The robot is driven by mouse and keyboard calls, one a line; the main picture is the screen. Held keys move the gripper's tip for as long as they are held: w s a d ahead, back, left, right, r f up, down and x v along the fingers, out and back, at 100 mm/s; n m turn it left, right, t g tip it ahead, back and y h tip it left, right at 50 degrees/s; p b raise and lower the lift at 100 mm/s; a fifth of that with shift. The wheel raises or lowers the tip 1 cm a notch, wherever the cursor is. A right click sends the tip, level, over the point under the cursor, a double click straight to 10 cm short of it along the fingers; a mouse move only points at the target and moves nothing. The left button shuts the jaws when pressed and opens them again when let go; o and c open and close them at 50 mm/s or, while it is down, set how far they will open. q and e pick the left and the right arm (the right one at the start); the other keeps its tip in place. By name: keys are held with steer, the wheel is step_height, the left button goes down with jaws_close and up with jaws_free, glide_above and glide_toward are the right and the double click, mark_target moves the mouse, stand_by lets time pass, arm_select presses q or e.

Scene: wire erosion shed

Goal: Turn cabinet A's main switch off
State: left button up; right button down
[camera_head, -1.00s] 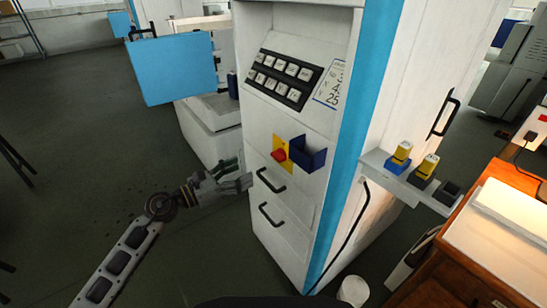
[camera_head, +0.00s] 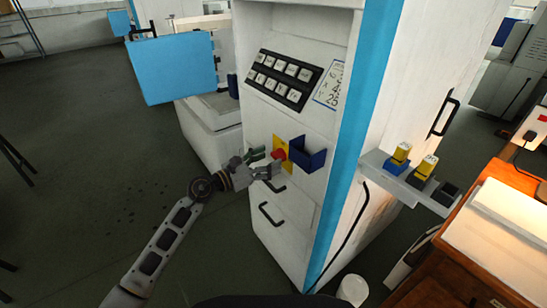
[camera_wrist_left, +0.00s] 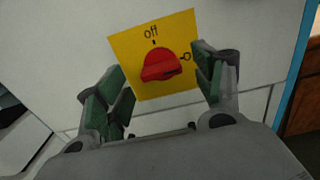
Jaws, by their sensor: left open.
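The main switch is a red rotary knob (camera_head: 279,154) on a yellow plate (camera_head: 290,163) on the white front of the cabinet (camera_head: 300,215). In the left wrist view the red knob (camera_wrist_left: 161,66) sits on the yellow plate (camera_wrist_left: 125,45), with "off" printed above it and a further mark at its right. My left gripper (camera_head: 267,161) is open, close in front of the switch. In the wrist view its green-padded fingers (camera_wrist_left: 165,85) stand on either side of the knob; I cannot tell whether they touch it. My right gripper is not in view.
A dark blue holder (camera_head: 308,155) juts out just right of the switch. Black drawer handles (camera_head: 270,214) are below it. A button panel (camera_head: 283,78) is above. A side shelf (camera_head: 408,185) carries yellow-topped items. A wooden desk (camera_head: 480,262) stands at the right.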

mark_target(278, 156)
arm_select(q)
steer(key=shift+x, duration=1.05)
steer(key=shift+w+d, duration=0.15)
steer(key=shift+d, duration=0.05)
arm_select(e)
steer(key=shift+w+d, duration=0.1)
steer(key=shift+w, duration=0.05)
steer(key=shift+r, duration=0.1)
arm_select(q)
steer(key=c, duration=1)
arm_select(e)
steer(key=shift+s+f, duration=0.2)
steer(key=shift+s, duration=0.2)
